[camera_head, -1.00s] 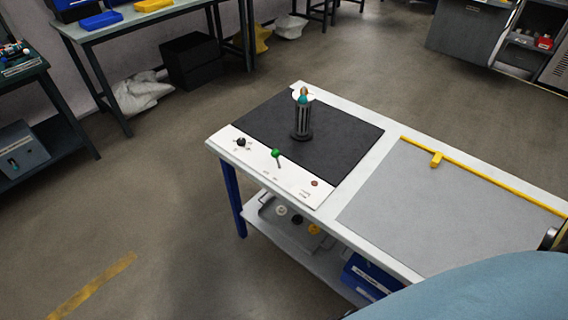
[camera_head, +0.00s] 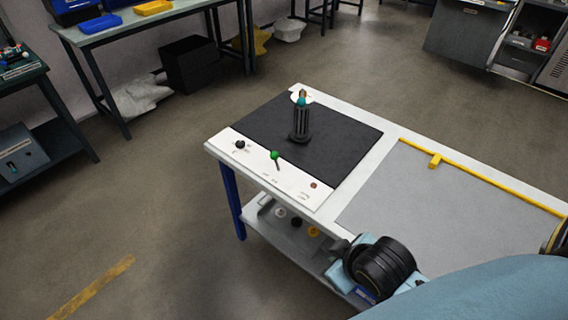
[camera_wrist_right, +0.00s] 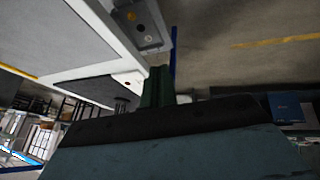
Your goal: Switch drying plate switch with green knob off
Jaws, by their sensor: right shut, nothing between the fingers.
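The drying plate (camera_head: 345,142) is a black square on the left end of the white table. A white control strip runs along its front left edge. The switch with the green knob (camera_head: 275,155) stands in the middle of this strip, its thin lever tilted toward the upper left. My right gripper shows in the wrist view (camera_wrist_right: 158,84) with its dark fingers shut and empty. In the head view my right arm is at the table's front edge, right of the strip and apart from the switch. I cannot make out the green knob in the wrist view.
A dark ribbed holder (camera_head: 300,124) with a teal and orange top stands on the plate. A black knob (camera_head: 240,144) and a red button (camera_head: 313,185) flank the switch. A grey mat (camera_head: 430,205) with a yellow bar (camera_head: 480,176) lies right. Floor left of the table is clear.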

